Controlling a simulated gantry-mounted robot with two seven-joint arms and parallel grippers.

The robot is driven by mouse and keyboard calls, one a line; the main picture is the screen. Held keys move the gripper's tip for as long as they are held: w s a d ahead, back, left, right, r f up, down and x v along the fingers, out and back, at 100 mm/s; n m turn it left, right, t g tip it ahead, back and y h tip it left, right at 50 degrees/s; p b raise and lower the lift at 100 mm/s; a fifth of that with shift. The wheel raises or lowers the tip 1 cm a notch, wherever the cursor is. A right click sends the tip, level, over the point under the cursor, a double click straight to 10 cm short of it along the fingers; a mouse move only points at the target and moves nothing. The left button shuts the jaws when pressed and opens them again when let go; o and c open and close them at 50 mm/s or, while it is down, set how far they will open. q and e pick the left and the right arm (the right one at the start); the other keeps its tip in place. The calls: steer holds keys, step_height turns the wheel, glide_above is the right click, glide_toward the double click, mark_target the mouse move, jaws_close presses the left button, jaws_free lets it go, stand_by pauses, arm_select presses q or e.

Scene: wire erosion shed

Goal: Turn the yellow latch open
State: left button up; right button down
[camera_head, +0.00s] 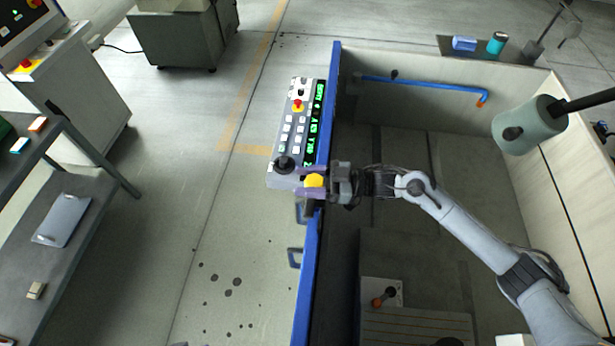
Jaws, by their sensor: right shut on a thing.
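The yellow latch (314,181) sits at the blue front edge of the tank, just below the control panel. My right gripper (313,182) reaches in from the right over the tank. Its two fingers lie on either side of the yellow latch and are shut on it. The fingers hide part of the latch and its mount. My left gripper is not in view.
The control panel (296,125) with a red button, white keys and a black knob stands close beside my right gripper. The blue tank rim (328,120) runs up the middle. Grey shelves (75,215) stand at left, with open floor between.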

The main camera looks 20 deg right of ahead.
steer(key=shift+r+m+t+h+p, duration=0.25)
steer(key=shift+m+t+h+p, duration=0.15)
steer(key=shift+m+t+p, duration=0.45)
steer(key=shift+w+f+m+t+h+p, duration=0.15)
steer(key=shift+m+t+h+p, duration=0.2)
steer(key=shift+t, duration=0.3)
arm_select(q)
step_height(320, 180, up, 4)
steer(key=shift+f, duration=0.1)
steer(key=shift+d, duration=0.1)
arm_select(e)
steer(key=shift+c, duration=2.4)
jaws_free()
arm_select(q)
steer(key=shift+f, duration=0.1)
arm_select(e)
steer(key=shift+d, duration=0.1)
steer(key=shift+f, duration=0.1)
